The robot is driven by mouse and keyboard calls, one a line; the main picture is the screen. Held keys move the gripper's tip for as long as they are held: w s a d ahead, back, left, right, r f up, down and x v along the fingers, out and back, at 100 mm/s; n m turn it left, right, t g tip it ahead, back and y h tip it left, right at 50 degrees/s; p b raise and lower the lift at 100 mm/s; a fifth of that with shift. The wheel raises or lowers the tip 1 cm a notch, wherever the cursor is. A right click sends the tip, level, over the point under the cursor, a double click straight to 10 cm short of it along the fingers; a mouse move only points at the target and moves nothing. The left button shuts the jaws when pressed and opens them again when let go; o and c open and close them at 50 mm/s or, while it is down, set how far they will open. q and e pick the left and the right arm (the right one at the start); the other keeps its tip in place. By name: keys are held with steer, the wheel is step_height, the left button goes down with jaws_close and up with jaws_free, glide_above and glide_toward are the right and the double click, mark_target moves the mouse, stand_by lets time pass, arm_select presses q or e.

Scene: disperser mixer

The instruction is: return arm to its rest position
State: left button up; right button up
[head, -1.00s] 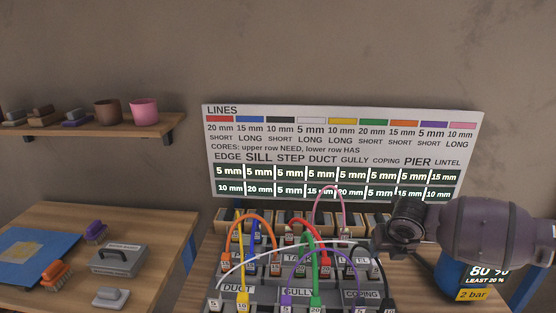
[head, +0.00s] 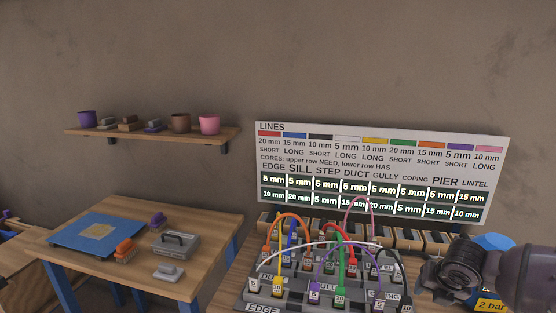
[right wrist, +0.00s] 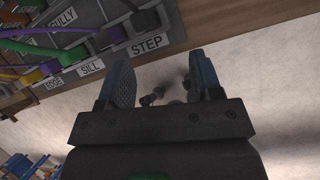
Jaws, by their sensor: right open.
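My right arm comes in from the right edge of the head view, with its dark wrist end beside the patch panel's right side. In the right wrist view my right gripper (right wrist: 168,88) is open, with two blue-grey fingers apart and nothing between them. The patch panel (head: 262,307) stands on the wooden bench, with coloured cables arching between its sockets. In the right wrist view the panel's edge with the STEP label (right wrist: 148,45) lies above and left of the fingers, apart from them. My left gripper is in neither view.
A sign board (head: 380,170) with line lengths stands behind the panel. A blue container (head: 492,242) is partly hidden behind my right arm. A wall shelf (head: 150,134) holds pots.

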steer(key=w+a+r+m+t+y, duration=0.3)
steer(key=w+a+r+m+t, duration=0.25)
steer(key=a+m, duration=0.3)
steer(key=s+a+f+m+t+y, duration=0.2)
steer(key=s+a+f+m+y, duration=0.25)
steer(key=a+m, duration=0.35)
steer(key=s+d+f+m+h, duration=0.2)
steer(key=s+f+m, duration=0.2)
steer(key=s, duration=0.5)
steer(key=s+d+f+m+h+b, duration=0.1)
steer(key=s+d+f+m+h, duration=0.1)
steer(key=s+f, duration=0.6)
steer(key=s+d+f+m+h, duration=0.3)
steer(key=s+f+m, duration=0.4)
steer(key=s+f, duration=0.1)
steer(key=shift+s+d+f+g, duration=0.15)
steer(key=shift+s+d+g, duration=0.25)
steer(key=shift+s, duration=0.4)
